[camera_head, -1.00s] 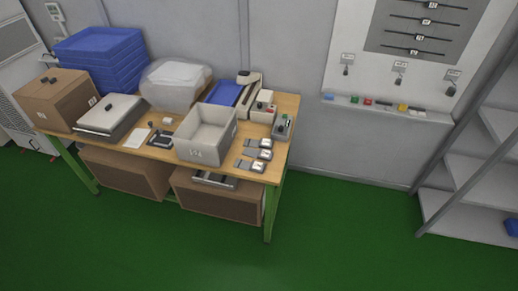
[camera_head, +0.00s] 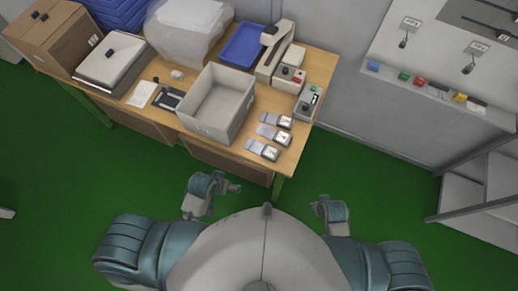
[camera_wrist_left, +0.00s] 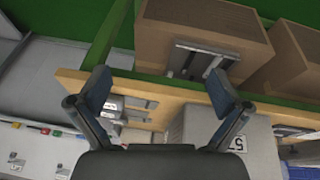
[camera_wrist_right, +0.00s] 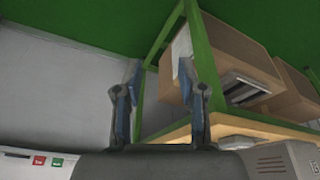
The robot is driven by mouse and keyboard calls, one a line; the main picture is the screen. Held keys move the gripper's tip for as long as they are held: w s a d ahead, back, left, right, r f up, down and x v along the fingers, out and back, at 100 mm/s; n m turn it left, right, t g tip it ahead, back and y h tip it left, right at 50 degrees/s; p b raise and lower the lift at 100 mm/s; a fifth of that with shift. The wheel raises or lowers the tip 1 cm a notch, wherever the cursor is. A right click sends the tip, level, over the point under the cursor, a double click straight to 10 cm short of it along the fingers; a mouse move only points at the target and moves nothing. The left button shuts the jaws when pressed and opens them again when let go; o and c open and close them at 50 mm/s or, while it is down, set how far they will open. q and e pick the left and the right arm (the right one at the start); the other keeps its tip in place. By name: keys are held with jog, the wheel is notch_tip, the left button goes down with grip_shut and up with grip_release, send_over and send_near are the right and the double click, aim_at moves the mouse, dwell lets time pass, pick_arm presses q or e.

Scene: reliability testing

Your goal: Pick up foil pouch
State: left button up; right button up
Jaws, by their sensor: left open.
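Three small flat silvery-grey items with pale squarish ends, which look like the foil pouches, lie in a row at the table's front right: the far one (camera_head: 276,120), the middle one (camera_head: 273,135) and the near one (camera_head: 263,150). In the left wrist view, small grey and white items (camera_wrist_left: 128,108) show on the table edge between the fingers. My left gripper (camera_wrist_left: 159,84) is open and empty, in front of the table and below its top. My right gripper (camera_wrist_right: 160,72) is open and empty, with its fingers less far apart, to the right of the left one.
A grey open bin (camera_head: 216,103) stands left of the pouches. A device with a green-lit top (camera_head: 308,102) stands behind them. The wooden table edge (camera_head: 240,157) lies between my grippers and the pouches. Cardboard boxes (camera_wrist_left: 200,35) sit under the table. Shelves (camera_head: 470,195) stand right.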

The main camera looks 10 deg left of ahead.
pick_arm(q)
jog(key=w+d+r+m+h, duration=0.15)
jog(key=w+d+r, duration=0.3)
jog(key=d, duration=0.45)
pick_arm(e)
jog(key=s+f+g, duration=0.1)
jog(key=s+f, duration=0.1)
jog(key=f, duration=0.9)
jog(key=s+f, duration=0.3)
jog(key=f, duration=0.7)
pick_arm(q)
notch_tip(320, 180, up, 9)
jog(key=g+y, duration=0.3)
jog(key=y, duration=0.1)
send_over(271, 152)
jog(key=shift+m+h, duration=0.25)
jog(key=shift+m, duration=0.1)
notch_tip(271, 152, down, 17)
jog(key=shift+r, duration=0.1)
jog(key=c, duration=1.2)
pick_arm(e)
jog(key=s+d+f, duration=0.1)
jog(key=s+f, duration=0.6)
jog(key=s, duration=0.1)
jog(key=s+d+f+g, duration=0.1)
jog(key=s+d+f, duration=0.1)
jog(key=s+f, duration=0.5)
jog(key=shift+s+d, duration=0.25)
jog(key=shift+s, duration=0.3)
